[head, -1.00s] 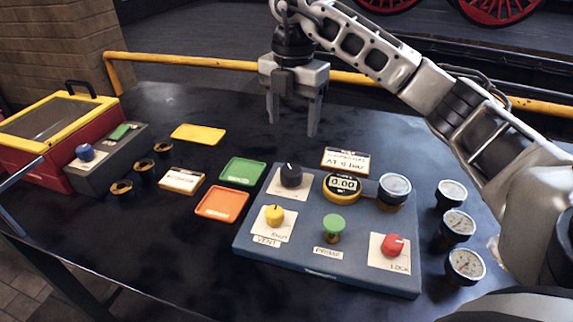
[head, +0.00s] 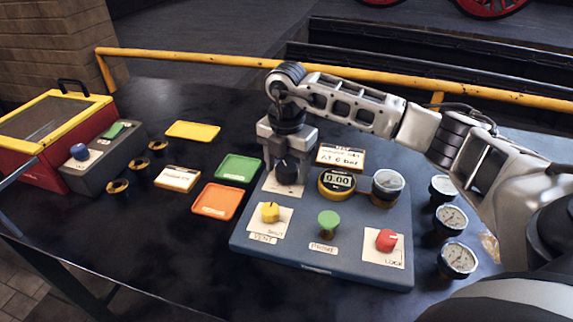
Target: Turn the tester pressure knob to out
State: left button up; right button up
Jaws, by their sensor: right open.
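The blue-grey tester (head: 335,240) stands on the dark table. Its black knob (head: 287,172) sits on a pale plate at the back left corner. My right gripper (head: 287,168) points down at the black knob, its open fingers around or just behind the knob; contact cannot be told. The tester also has a yellow vent knob (head: 270,212), a green button (head: 328,222), a red lock knob (head: 386,240), a round display reading 0.00 (head: 337,181) and a gauge (head: 387,184). The black knob's label is too small to read. My left gripper is not in view.
Several loose gauges (head: 452,219) stand right of the tester. Green (head: 238,168), orange (head: 216,201) and yellow (head: 193,130) trays lie to its left, with brass fittings (head: 140,173) and a red-yellow box (head: 50,130) beyond. A card (head: 340,156) stands behind the display.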

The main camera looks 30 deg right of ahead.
jog(key=c, duration=1)
